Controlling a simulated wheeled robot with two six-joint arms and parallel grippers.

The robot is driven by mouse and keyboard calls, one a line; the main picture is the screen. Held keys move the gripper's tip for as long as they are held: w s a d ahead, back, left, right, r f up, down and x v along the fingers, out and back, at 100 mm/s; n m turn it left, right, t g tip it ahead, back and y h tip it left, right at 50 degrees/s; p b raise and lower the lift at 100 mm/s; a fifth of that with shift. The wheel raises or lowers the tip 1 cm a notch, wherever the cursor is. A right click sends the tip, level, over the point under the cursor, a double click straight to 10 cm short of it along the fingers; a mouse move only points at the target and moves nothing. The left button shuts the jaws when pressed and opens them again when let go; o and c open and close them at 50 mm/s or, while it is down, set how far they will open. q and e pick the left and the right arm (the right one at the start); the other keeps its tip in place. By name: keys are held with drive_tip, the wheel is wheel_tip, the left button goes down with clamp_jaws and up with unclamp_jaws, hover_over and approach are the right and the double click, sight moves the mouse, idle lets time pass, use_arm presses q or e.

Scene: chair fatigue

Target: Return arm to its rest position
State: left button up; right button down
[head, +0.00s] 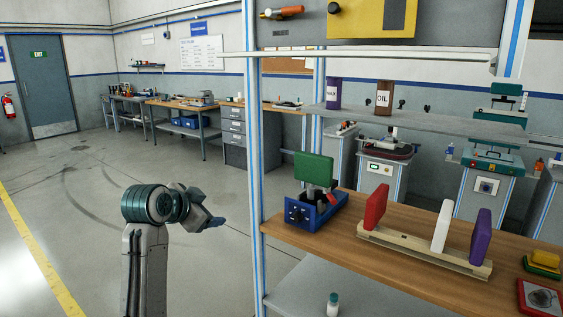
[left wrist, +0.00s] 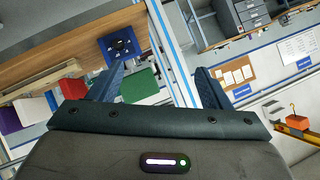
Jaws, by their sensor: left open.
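A blue tester (head: 316,208) with a green pad (head: 314,168) on top stands on the bench's left end, apart from the gripper. A wooden rack (head: 425,248) on the bench holds a red pad (head: 376,206), a white pad (head: 441,228) and a purple pad (head: 481,235) upright. My right gripper is not in view.
The blue-and-white post (head: 256,150) stands between my left arm and the bench top (head: 350,240). A shelf (head: 420,113) with bottles runs above the bench. Small yellow and red items lie at the bench's right end. The floor (head: 80,200) at the left is clear.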

use_arm(q)
drive_tip(key=s+a+f+n+g+y, duration=0.1)
drive_tip(key=s+a+f+n+g, duration=0.15)
drive_tip(key=s+f, duration=0.85)
drive_tip(key=s+a+f+n+g+y, duration=0.1)
drive_tip(key=s+a+f+n+y, duration=0.15)
drive_tip(key=s+f, duration=0.85)
drive_tip(key=s+a+f+n+g, duration=0.1)
drive_tip(key=s+f, duration=0.4)
drive_tip(key=s, duration=0.3)
drive_tip(key=s+a+f+n+g+y, duration=0.1)
drive_tip(key=s+a+f+n+g, duration=0.1)
drive_tip(key=s+f, duration=0.35)
drive_tip(key=s+a+f+n+g, duration=0.1)
drive_tip(key=s+f, duration=0.2)
drive_tip(key=s, duration=0.6)
wheel_tip(320, 180, down, 26)
drive_tip(key=a+g, duration=0.2)
drive_tip(key=s+a+f, duration=0.1)
drive_tip(key=s+f, duration=0.5)
drive_tip(key=f, duration=0.4)
drive_tip(key=s+f, duration=0.6)
drive_tip(key=f, duration=0.4)
drive_tip(key=shift+s+a+n, duration=0.3)
drive_tip(key=shift+s+a, duration=0.05)
drive_tip(key=shift+s, duration=0.05)
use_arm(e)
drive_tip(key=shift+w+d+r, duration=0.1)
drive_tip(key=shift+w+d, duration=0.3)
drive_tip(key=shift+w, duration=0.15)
